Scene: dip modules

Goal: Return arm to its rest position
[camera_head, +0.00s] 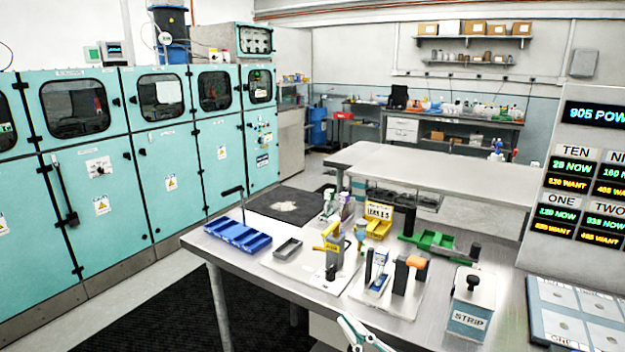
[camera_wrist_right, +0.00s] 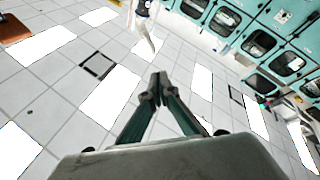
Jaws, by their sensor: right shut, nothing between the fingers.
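My right gripper (camera_head: 350,322) shows only in part at the bottom edge of the head view, in front of the steel workbench (camera_head: 240,262). In the right wrist view the right gripper (camera_wrist_right: 159,80) has its two teal fingers meeting at the tips, with nothing between them. That view looks up at the white tiled ceiling (camera_wrist_right: 60,75) with bright light panels. The rest of the right arm is mostly hidden. My left gripper is in neither view.
Teal cabinets (camera_head: 100,190) line the left. Floor shows left of the bench.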

